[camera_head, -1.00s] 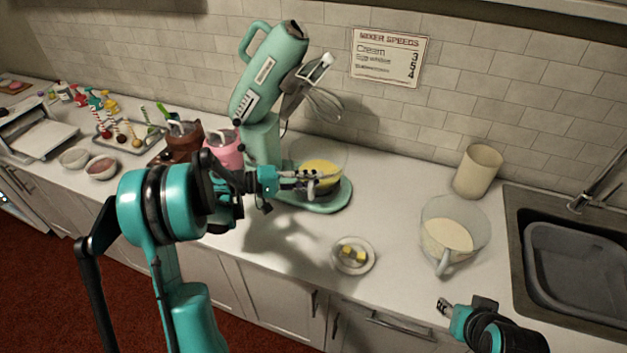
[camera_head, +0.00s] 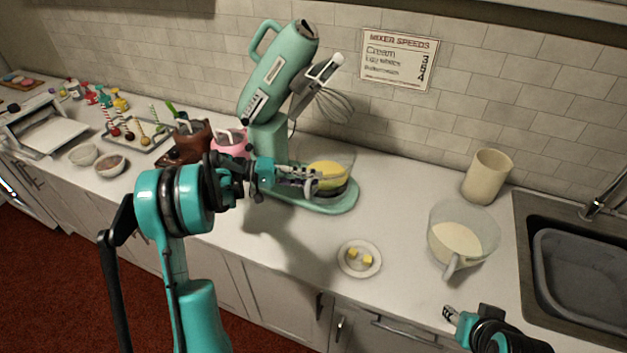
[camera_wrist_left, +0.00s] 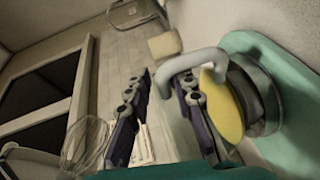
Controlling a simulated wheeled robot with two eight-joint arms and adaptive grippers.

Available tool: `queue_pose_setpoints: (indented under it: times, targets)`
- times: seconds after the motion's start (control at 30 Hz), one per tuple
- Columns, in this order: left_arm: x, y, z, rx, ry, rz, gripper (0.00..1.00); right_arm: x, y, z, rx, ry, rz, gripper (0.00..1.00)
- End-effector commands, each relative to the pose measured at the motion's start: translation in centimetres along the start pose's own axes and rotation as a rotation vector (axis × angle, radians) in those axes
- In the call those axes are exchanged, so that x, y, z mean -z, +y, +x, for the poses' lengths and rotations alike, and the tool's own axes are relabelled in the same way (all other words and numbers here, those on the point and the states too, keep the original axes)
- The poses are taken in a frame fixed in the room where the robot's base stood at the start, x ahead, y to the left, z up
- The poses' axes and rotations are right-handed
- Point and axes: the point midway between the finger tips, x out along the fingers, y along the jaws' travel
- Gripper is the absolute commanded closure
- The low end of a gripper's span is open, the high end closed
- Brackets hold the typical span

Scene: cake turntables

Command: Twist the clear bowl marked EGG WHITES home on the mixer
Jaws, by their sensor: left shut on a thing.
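A clear bowl (camera_head: 341,160) with yellow contents sits on the base of the mint-green mixer (camera_head: 275,75). The mixer head is tilted up, its whisk (camera_head: 335,105) hanging clear above the bowl. My left gripper (camera_head: 312,184) is at the near left side of this bowl, shut on its pale handle, which also shows in the left wrist view (camera_wrist_left: 192,60). Another clear bowl (camera_head: 463,232) with a handle and cream-coloured contents stands to the right on the counter. I cannot read a marking on either bowl. My right gripper (camera_head: 449,313) is low at the right, away from both; its jaws are unclear.
A small plate (camera_head: 346,267) with yellow pieces lies in front of the mixer. A beige canister (camera_head: 487,177) and a sink (camera_head: 585,285) are at the right. Pink and brown containers stand left of the mixer. The counter between mixer and right bowl is mostly clear.

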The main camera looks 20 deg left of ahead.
Motion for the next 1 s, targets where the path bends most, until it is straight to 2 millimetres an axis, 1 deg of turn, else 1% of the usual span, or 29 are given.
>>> queue_pose_setpoints:
  times: [0.03, 0.27, 0.57, 0.77, 0.8, 0.87, 0.9, 1.0]
  targets:
    - [0.03, -0.48, -0.11, 0.012, 0.000, -0.005, 1.00, -0.04, 0.00, 0.05, 0.000, 0.000, 0.000, 0.60]
    - [0.03, -0.48, -0.10, 0.012, -0.002, -0.005, 1.00, -0.03, 0.00, 0.04, 0.000, 0.000, 0.000, 0.60]
    - [0.48, -0.69, -0.89, 0.004, -0.080, 0.008, 1.00, -0.10, 0.00, 0.14, 0.000, 0.000, 0.000, 0.60]
    - [0.46, -0.67, -0.96, 0.004, -0.086, 0.010, 1.00, -0.10, 0.00, 0.13, 0.000, 0.000, 0.000, 0.60]
    - [0.46, -0.68, -0.96, 0.004, -0.086, 0.010, 0.71, -0.10, 0.00, 0.13, 0.000, 0.000, 0.000, 0.60]
    - [0.45, -0.66, -0.95, 0.004, -0.086, 0.010, 0.55, -0.10, 0.00, 0.13, 0.000, 0.000, 0.000, 0.60]
    - [0.45, -0.62, -0.93, 0.003, -0.086, 0.010, 0.53, -0.09, 0.00, 0.13, 0.000, 0.000, 0.000, 0.60]
    - [0.44, -0.54, -0.91, 0.001, -0.087, 0.011, 0.53, -0.08, 0.00, 0.12, 0.000, 0.000, 0.000, 0.60]
